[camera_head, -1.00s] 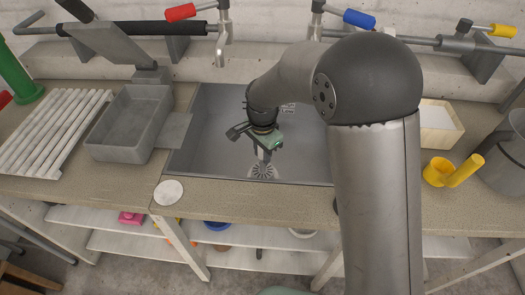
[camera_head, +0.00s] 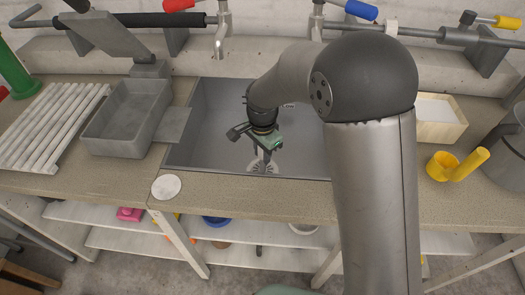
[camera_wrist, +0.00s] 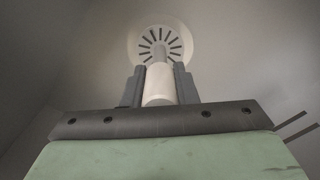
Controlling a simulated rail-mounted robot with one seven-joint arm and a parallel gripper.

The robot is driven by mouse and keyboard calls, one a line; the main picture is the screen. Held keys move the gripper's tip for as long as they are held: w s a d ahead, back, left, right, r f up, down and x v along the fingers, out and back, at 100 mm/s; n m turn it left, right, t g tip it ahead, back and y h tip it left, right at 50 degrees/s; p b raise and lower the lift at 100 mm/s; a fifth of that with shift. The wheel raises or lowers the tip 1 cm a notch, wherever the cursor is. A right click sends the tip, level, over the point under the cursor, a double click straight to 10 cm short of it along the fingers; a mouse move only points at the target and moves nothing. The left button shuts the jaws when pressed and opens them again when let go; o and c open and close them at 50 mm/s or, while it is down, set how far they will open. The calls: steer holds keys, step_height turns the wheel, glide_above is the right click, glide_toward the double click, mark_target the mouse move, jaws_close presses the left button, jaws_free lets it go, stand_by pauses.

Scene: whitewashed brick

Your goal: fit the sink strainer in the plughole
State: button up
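The sink strainer, a round slotted disc with a pale cylindrical handle, shows in the wrist view (camera_wrist: 160,85) and low in the sink in the head view (camera_head: 262,168). My gripper (camera_wrist: 160,72) has its dark fingers on both sides of the handle, shut on it; it also shows in the head view (camera_head: 262,156). A pale round rim, apparently the plughole (camera_wrist: 190,40), surrounds the slotted disc in the wrist view. The disc looks roughly centred in it. The disc hides the opening, and I cannot tell whether it is seated or just above.
The grey sink (camera_head: 205,140) has walls close around my gripper. A grey tray (camera_head: 125,142) and a white slatted rack (camera_head: 48,125) stand left. A pale round disc (camera_head: 166,187) lies on the front counter. A yellow holder (camera_head: 442,166) and wooden box (camera_head: 440,128) stand right.

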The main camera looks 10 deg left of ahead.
steer(key=o, duration=0.5)
steer(key=shift+r, duration=0.1)
step_height(320, 180, up, 17)
steer(key=shift+r, duration=0.15)
stand_by(0.4)
